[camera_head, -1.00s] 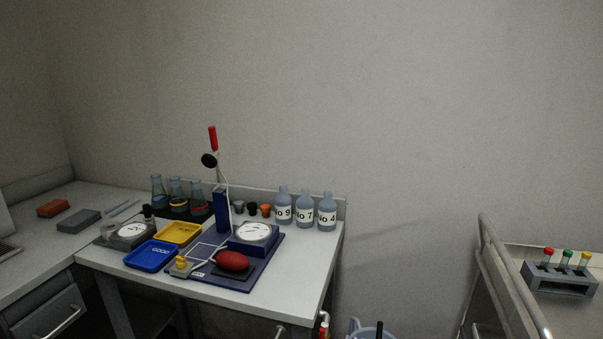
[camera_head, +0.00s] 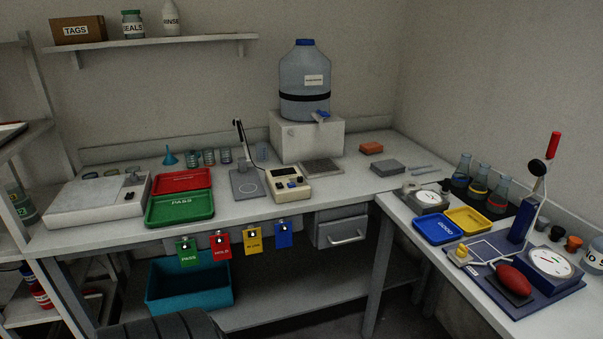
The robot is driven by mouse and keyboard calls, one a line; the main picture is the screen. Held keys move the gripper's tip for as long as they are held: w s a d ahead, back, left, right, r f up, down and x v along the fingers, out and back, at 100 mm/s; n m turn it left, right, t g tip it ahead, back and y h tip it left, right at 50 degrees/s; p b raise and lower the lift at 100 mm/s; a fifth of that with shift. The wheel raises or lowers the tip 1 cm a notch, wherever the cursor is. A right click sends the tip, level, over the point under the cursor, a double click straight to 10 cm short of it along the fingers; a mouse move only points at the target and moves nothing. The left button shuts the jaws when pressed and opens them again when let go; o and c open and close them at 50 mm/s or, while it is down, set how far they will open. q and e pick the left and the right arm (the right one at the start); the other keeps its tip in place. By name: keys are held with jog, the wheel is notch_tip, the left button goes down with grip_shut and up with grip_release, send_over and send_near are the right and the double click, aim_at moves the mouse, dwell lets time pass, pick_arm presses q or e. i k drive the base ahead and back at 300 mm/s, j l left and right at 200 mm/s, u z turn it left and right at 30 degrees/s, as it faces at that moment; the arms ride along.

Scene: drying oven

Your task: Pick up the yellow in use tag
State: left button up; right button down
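The yellow in use tag (camera_head: 253,240) hangs from the front edge of the left bench. It is third from the left in a row of tags. A red HOLD tag (camera_head: 221,245) hangs to its left and a blue tag (camera_head: 284,235) to its right. A green PASS tag (camera_head: 187,253) is at the left end of the row. The yellow tag's lettering is small and hard to read. Neither of my grippers shows in this view.
The bench (camera_head: 330,203) carries a green tray (camera_head: 180,210), a red tray (camera_head: 183,180) and a meter (camera_head: 288,184). A teal bin (camera_head: 188,286) sits on the lower shelf under the tags. A drawer (camera_head: 342,232) is to their right. A dark rounded shape shows at the bottom left.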

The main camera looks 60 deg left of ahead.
aim_at(254, 245)
jog(key=u, duration=2.15)
